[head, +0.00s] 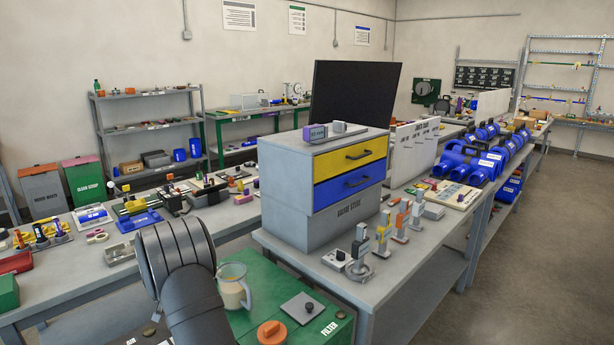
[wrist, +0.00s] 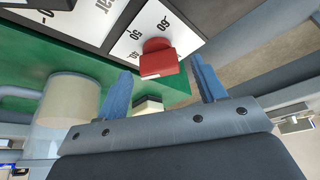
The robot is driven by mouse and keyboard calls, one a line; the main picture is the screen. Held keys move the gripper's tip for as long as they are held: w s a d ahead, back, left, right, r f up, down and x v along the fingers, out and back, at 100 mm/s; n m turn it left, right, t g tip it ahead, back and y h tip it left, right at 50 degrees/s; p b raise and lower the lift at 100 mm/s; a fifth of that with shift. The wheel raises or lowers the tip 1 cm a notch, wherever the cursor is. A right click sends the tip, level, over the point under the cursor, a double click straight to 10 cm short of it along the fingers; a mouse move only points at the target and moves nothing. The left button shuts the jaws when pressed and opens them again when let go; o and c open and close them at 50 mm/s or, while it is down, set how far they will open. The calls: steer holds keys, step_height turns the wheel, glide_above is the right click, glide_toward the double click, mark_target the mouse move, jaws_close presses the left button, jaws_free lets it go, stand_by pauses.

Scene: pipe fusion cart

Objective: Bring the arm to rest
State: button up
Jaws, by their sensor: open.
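My gripper (wrist: 161,68) shows in the wrist view with its two blue fingers spread apart. A red block-shaped part (wrist: 158,60) lies between the fingertips in the picture, in front of a white panel marked with numbers and "bar" (wrist: 128,45). I see no contact between it and the fingers. A small pale block with a dark top (wrist: 148,105) shows between the fingers, partly hidden by the gripper body. In the head view my dark arm rises at the bottom, left of the middle, and my gripper cannot be made out there.
A glass jug with beige contents (head: 232,288) stands beside my arm on the green cart top (head: 290,284). The grey bench (head: 398,285) with a yellow-and-blue drawer cabinet (head: 325,190) stands to the right.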

steer(key=shift+w+f, duration=0.15)
steer(key=shift+f, duration=0.35)
steer(key=shift+r, duration=0.15)
steer(key=v, duration=1.8)
steer(key=x, duration=1.8)
steer(key=shift+f, duration=0.35)
steer(key=shift+r+m, duration=0.3)
steer(key=shift+m, duration=0.3)
steer(key=a+v, duration=0.1)
steer(key=v, duration=1.6)
steer(key=shift+w+d+f+n+g+y, duration=0.1)
steer(key=shift+w+d+n+g, duration=0.45)
steer(key=shift+n, duration=0.6)
steer(key=shift+w+d+f+n+g+y, duration=0.25)
steer(key=shift+w+d+n, duration=0.35)
steer(key=shift+n, duration=0.6)
steer(key=shift+w+d+n+g+h, duration=0.1)
steer(key=shift+w+d+n+g, duration=0.5)
steer(key=shift+n, duration=0.55)
